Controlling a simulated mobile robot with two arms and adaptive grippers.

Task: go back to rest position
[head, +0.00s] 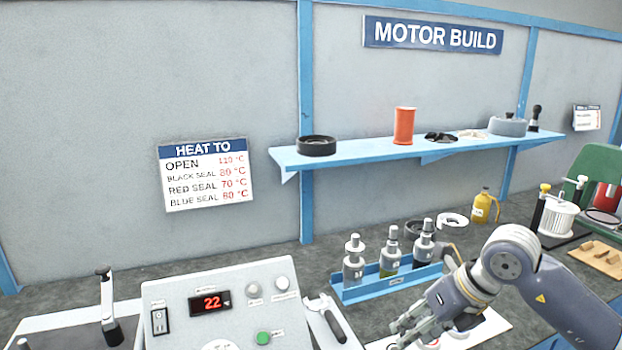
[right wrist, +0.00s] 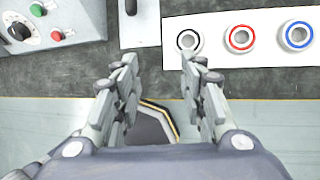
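My right gripper (head: 424,322) comes in from the right in the head view, above the front part of the bench. In the right wrist view its two fingers (right wrist: 157,95) are spread apart with nothing between them. Below them lie the bench edge and, past it, the floor. A white board with a black ring (right wrist: 189,40), a red ring (right wrist: 240,38) and a blue ring (right wrist: 297,36) lies just beyond the fingertips, untouched. My left gripper is not in either view.
A control box (head: 238,303) with a red "22" display stands at the front. A blue rack (head: 388,286) holds several bottles near my right arm. A yellow bottle (head: 482,207) and a white spool (head: 558,217) stand farther right. A blue shelf (head: 370,153) hangs on the wall.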

